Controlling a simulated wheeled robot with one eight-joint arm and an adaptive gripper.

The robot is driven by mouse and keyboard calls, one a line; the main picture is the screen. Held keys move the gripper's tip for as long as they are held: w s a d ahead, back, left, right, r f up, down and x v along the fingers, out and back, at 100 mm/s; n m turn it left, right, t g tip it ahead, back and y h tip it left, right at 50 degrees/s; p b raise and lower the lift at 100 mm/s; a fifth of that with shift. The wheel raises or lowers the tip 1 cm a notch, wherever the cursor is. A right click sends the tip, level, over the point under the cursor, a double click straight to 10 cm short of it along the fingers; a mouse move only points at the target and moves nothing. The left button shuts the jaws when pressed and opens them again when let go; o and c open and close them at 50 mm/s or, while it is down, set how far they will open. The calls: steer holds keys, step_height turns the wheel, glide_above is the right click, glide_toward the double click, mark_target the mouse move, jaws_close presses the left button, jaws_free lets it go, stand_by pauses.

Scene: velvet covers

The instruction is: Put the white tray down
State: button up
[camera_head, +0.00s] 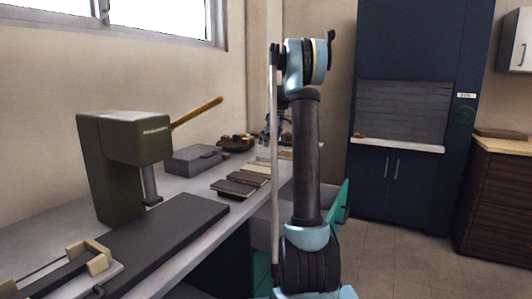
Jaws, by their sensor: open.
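My arm stands upright in the middle of the head view, and my gripper (268,136) shows as a small dark shape behind it, over the far part of the bench. The gripper is open. Its fingertips are small and partly hidden by the arm. I cannot pick out the white tray with certainty. Pale flat surfaces show near the gripper, but my arm covers much of that area. I cannot tell whether anything touches the fingers.
The grey bench (52,240) runs along the left wall. It holds a dark green press (108,165), a grey box (194,160), a black mat (165,235) and several sample boards (240,180). A teal-sided drawer (342,203) stands open. Floor at right is clear before the blue cabinet (395,190).

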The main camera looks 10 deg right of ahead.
steer(key=s+a+r+m+h, duration=0.1)
steer(key=s+a+m, duration=0.15)
steer(key=s, duration=1.15)
steer(key=s+a+m, duration=0.1)
steer(key=s+m, duration=0.2)
steer(key=s, duration=1.2)
steer(key=s+f+m+h, duration=0.1)
steer(key=s+f+m, duration=0.1)
steer(key=s+f, duration=0.7)
steer(key=s+f+m, duration=0.3)
steer(key=s+f, duration=0.6)
steer(key=s, duration=0.8)
steer(key=shift+s+d+f+h, duration=0.2)
steer(key=shift+f+h, duration=0.1)
steer(key=shift+h, duration=0.1)
